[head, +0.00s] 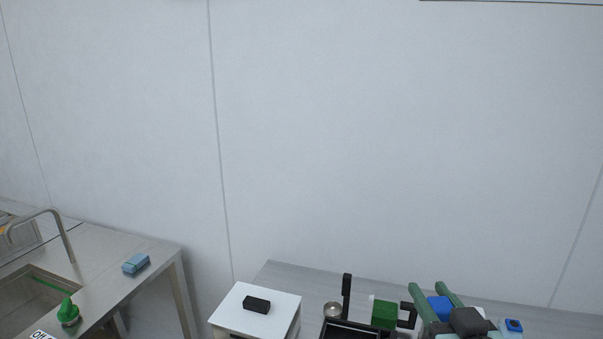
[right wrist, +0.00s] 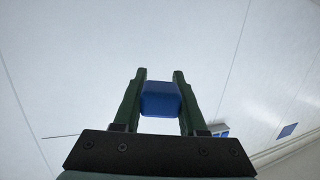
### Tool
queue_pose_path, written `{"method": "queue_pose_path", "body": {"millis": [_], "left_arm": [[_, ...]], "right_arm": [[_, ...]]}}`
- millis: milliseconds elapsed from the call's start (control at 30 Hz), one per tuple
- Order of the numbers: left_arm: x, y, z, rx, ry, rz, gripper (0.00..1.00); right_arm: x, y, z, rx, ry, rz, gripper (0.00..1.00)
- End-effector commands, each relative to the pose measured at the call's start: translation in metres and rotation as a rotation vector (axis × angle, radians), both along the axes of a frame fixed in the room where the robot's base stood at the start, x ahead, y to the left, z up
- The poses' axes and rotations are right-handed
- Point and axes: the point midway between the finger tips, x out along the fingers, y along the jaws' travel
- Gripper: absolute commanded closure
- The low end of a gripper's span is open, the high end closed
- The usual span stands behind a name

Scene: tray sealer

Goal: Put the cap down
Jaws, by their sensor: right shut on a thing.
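The cap is a small blue block (right wrist: 160,98) that shows between my right gripper's two green fingers in the right wrist view. My right gripper (right wrist: 159,85) is shut on it. In the head view the right gripper (head: 437,293) is at the lower right, above the table, with the blue cap (head: 439,308) between its fingers. What lies directly under the cap is hidden by the gripper. My left gripper is in neither view.
Left of my right gripper, a green block (head: 384,314), a black frame (head: 347,296) and a round metal piece (head: 333,310) are on the grey table (head: 285,272). A blue item (head: 513,326) lies to the right. A white-topped unit (head: 262,326) carries a black block (head: 257,304).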

Motion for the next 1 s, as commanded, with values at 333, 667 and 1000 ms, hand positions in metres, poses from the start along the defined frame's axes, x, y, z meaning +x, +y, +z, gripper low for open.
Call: {"method": "queue_pose_path", "body": {"millis": [333, 667, 1000], "left_arm": [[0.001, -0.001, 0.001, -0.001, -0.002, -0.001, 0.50], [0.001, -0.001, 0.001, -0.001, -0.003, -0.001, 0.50], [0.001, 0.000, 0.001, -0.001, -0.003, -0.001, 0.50]], "right_arm": [[-0.025, -0.005, -0.067, 0.004, 0.010, -0.022, 1.00], [-0.052, 0.000, -0.103, -0.002, 0.004, 0.000, 1.00], [-0.054, 0.000, -0.105, -0.002, 0.001, 0.003, 1.00]]}}
